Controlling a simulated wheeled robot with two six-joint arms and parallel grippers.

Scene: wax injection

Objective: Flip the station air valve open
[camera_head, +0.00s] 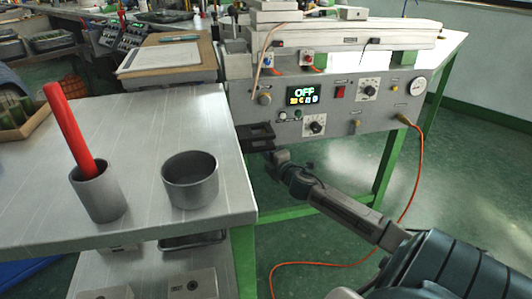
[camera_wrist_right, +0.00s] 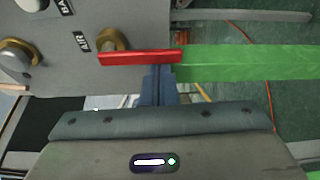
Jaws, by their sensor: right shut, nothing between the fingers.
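The air valve shows in the right wrist view as a red bar lever (camera_wrist_right: 140,57) on a brass fitting (camera_wrist_right: 111,38), beside a label reading AIR on the grey panel. The lever lies nearly level across that picture. My right gripper (camera_wrist_right: 158,82) is shut and empty, its fingertips right at the lever's lower edge; I cannot tell whether they touch. In the head view my right arm reaches in from the lower right to the left end of the station panel (camera_head: 335,130). I cannot make out the valve lever there. My left gripper is in neither view.
The station display (camera_head: 303,94) reads OFF. An orange hose (camera_head: 417,180) hangs from the panel's right end. A metal table (camera_head: 140,185) at the left holds a grey cup (camera_head: 98,197) with a red rod (camera_head: 68,125) and a grey bowl (camera_head: 191,190).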

